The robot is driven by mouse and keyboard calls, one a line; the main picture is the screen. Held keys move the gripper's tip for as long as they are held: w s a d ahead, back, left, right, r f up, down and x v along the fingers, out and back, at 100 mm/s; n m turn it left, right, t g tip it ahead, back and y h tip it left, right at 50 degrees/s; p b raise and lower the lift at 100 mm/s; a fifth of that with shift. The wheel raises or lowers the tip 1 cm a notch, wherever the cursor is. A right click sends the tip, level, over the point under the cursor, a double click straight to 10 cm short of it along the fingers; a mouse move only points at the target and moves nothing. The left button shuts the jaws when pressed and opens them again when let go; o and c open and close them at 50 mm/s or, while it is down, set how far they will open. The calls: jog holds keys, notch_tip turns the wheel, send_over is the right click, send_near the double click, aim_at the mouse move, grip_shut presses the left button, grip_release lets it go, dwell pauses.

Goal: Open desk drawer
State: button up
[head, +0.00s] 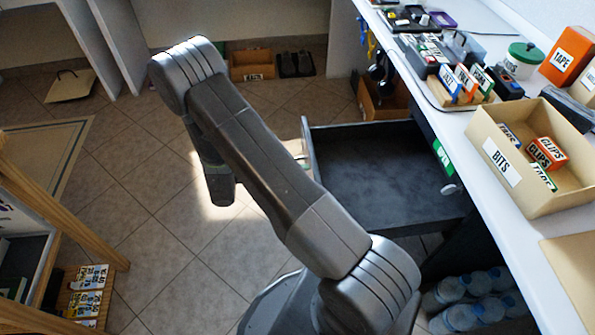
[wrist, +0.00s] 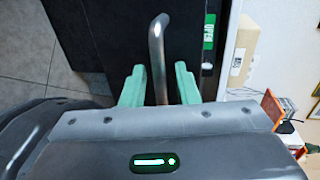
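The desk drawer (head: 375,165) is pulled out from under the desk in the head view. Its dark, empty inside shows, with its pale front edge at the left. In the wrist view the drawer's dark surface (wrist: 105,30) fills the upper middle, with a silver bar handle (wrist: 157,45) in front of it. My gripper (wrist: 160,67) has its two green fingers on either side of the handle. Gaps show between the fingers and the bar, so it looks open around it. In the head view my arm hides the gripper and the handle.
The desk top (head: 455,125) runs along the right, with a tan bits box (head: 515,190) and several small boxes on it. Water bottles (head: 470,300) stand below the desk. A wooden-framed rack (head: 60,205) stands at the left. Tiled floor between is clear.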

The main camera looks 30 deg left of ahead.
jog(key=p+v, duration=0.1)
jog(key=v, duration=1.2)
jog(key=shift+s+a, duration=0.2)
jog(key=shift+a, duration=0.1)
jog(key=b+x, duration=0.1)
jog(key=x, duration=1.2)
jog(key=shift+w+d, duration=0.2)
jog(key=shift+d, duration=0.1)
jog(key=shift+w+d, duration=0.15)
jog(key=shift+d, duration=0.05)
